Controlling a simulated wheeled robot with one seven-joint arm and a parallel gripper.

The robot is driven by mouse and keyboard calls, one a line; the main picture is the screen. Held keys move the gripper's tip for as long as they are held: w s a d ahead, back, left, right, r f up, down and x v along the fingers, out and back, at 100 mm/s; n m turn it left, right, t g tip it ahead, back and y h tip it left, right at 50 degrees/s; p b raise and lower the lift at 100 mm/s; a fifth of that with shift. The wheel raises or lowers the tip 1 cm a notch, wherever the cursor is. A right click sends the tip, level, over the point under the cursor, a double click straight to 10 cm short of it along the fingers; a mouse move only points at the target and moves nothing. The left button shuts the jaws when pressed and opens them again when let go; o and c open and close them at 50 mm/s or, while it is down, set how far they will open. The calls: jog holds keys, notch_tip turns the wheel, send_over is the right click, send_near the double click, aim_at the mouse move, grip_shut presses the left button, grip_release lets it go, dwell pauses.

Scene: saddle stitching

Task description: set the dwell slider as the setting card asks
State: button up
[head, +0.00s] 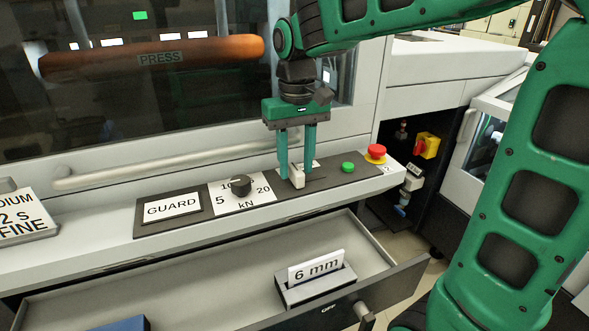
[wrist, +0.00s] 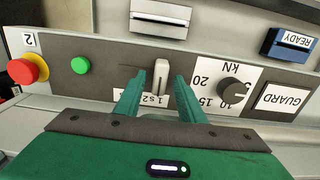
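The dwell slider's pale knob (head: 297,178) stands on the dark control panel, right of the kN dial. It shows upright in the wrist view (wrist: 160,76), with its slot running mostly to the left there. Its white scale label (wrist: 140,97), with a 1, an s and a 2, is partly hidden by a finger. My gripper (head: 296,172) is open, with one green finger on each side of the knob; gaps show in the wrist view. The setting card (head: 25,216) at the head view's left edge is cut off; "DIUM", "2 s" and "FINE" are readable.
The black kN dial (head: 241,185) and GUARD label (head: 172,207) are to the left. A green button (head: 348,167) and red stop button (head: 376,151) are to the right. An open drawer (head: 215,272) below holds a "6 mm" card (head: 317,266).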

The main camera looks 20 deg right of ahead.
jog(key=shift+f, duration=0.9)
grip_shut()
